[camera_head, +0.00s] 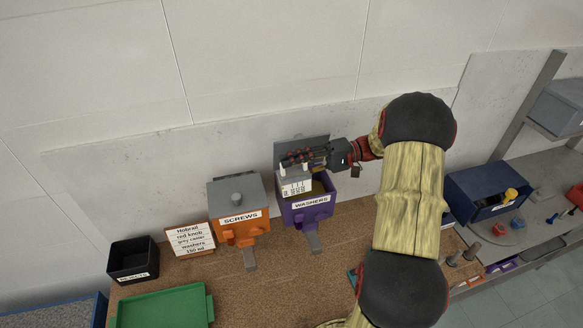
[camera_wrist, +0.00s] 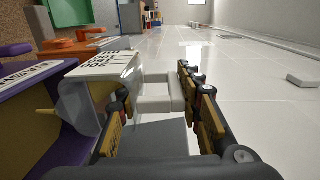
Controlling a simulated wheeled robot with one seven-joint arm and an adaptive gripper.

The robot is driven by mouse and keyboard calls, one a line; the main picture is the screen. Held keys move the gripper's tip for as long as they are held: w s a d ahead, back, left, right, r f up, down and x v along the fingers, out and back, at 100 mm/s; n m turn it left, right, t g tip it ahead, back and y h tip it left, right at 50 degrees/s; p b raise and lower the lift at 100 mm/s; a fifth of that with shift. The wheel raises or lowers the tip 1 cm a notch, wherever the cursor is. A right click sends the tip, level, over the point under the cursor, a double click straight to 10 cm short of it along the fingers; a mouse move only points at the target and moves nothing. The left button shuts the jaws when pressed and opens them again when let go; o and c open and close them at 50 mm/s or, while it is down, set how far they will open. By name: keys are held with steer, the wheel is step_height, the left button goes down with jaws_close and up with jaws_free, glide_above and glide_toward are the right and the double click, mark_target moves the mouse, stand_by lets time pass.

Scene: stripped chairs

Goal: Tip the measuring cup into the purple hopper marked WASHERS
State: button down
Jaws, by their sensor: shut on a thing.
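The measuring cup (camera_head: 296,187) is white and translucent with black markings. My gripper (camera_head: 300,161) is shut on its handle, which shows between the fingers in the wrist view (camera_wrist: 157,92). The cup is tipped over at the opening of the purple hopper (camera_head: 291,213), labelled WASHERS. The hopper's grey lid stands open behind. I cannot tell what is left in the cup.
An orange SCREWS hopper (camera_head: 240,232) with a shut grey lid stands to the left. Left of it are a lettered card (camera_head: 190,240), a black bin (camera_head: 132,262) and a green tray (camera_head: 165,308). A blue bin (camera_head: 485,190) is right of my arm. The wall is close behind.

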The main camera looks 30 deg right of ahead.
steer(key=shift+s+d+f+y, duration=0.1)
steer(key=shift+d+f+y, duration=0.05)
steer(key=shift+d+y, duration=0.25)
steer(key=shift+d+b, duration=0.1)
steer(key=shift+b, duration=0.2)
